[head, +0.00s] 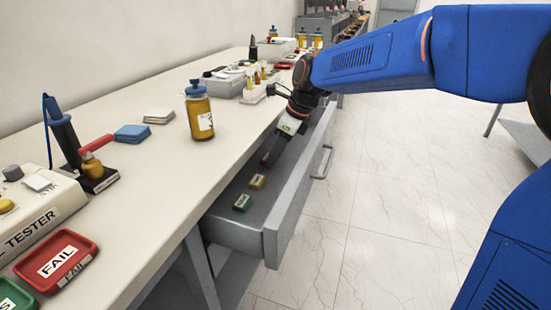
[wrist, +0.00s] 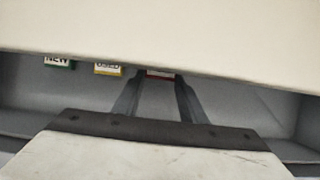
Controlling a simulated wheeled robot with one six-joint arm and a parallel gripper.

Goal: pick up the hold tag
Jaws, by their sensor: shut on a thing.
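The hold tag (wrist: 160,73) shows in the wrist view as a small red-edged block with a white face; its lettering is mostly cut off by the pale table edge. My gripper (wrist: 158,82) has its two dark fingers closed on the tag's sides. In the head view my gripper (head: 266,160) reaches down into the open drawer, and the tag is hidden there. A yellow tag (head: 257,182) and a green tag (head: 242,202) lie on the drawer floor nearer the camera. In the wrist view the green tag reads NEW (wrist: 58,62), left of the yellow one (wrist: 107,69).
The grey drawer (head: 285,205) stands open under the bench. The bench top (head: 150,185) overhangs close to my gripper. On it stand an amber bottle (head: 199,112), a red FAIL tray (head: 58,262), a tester (head: 35,215) and blue pads (head: 132,133). The floor to the right is clear.

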